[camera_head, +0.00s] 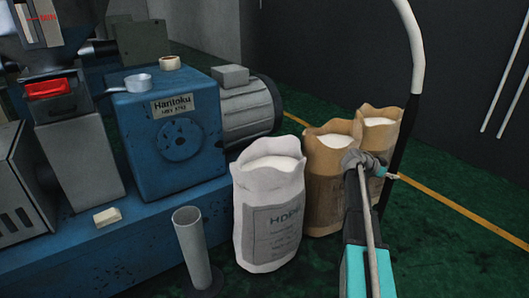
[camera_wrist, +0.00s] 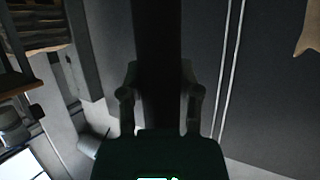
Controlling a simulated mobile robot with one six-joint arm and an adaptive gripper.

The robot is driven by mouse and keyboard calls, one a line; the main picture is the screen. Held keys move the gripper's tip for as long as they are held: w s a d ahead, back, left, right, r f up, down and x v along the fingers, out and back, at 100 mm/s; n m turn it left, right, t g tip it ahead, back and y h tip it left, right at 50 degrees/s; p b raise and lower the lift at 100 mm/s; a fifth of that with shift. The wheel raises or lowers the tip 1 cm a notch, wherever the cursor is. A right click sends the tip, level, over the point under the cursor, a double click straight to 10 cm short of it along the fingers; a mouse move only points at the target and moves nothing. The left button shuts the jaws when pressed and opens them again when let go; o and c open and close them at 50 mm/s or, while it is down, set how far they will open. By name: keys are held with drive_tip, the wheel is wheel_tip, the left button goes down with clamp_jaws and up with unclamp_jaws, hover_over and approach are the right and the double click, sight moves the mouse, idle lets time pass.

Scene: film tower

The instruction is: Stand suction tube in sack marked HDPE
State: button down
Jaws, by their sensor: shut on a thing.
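The suction tube (camera_head: 401,140) is long, with a black lower part and a white, bent upper part that runs out of the top of the head view. My gripper (camera_head: 386,172) is shut on its black part. In the wrist view the dark tube (camera_wrist: 159,45) passes between the fingers (camera_wrist: 160,95). The tube is nearly upright, leaning slightly, at the right of the sacks. Its lower end is partly hidden by my arm. The white sack marked HDPE (camera_head: 268,215) is open at the top, full of pale material, and stands left of my gripper.
Two brown open sacks, a nearer one (camera_head: 325,175) and a farther one (camera_head: 381,130), stand between the HDPE sack and the tube. A blue machine (camera_head: 165,135) fills the left. A grey open pipe (camera_head: 190,245) stands on the floor in front. Green floor is clear at right.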

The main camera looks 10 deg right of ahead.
wheel_tip(320, 180, up, 62)
drive_tip(key=p, duration=6.1)
drive_tip(key=shift+f, duration=0.15)
drive_tip(key=shift+d, duration=0.15)
